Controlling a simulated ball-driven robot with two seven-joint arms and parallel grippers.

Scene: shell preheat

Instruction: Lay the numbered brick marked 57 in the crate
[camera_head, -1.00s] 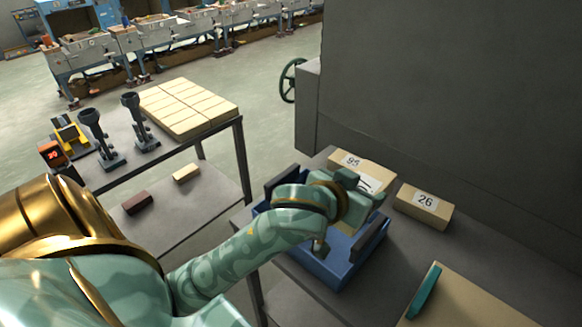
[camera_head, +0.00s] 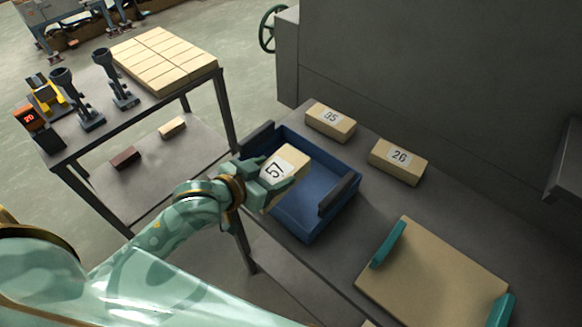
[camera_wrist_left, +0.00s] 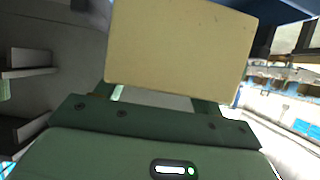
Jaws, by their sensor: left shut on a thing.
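The brick marked 57 (camera_head: 290,159) is tan with a white number label. My left gripper (camera_head: 274,176) is shut on it and holds it tilted at the left part of the blue crate (camera_head: 318,226). From the head view I cannot tell its exact height over the crate. In the left wrist view the brick (camera_wrist_left: 180,45) fills the top middle, between the fingers of the gripper (camera_wrist_left: 152,100). The crate has dark grips on two opposite sides, and the visible part of its inside looks empty. My right gripper is not in view.
Brick 95 (camera_head: 330,122) and brick 26 (camera_head: 398,162) lie on the grey table behind and right of the crate. A tan board with teal handles (camera_head: 432,272) lies at front right. A side rack (camera_head: 150,120) with tan blocks and dark stands is at left.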

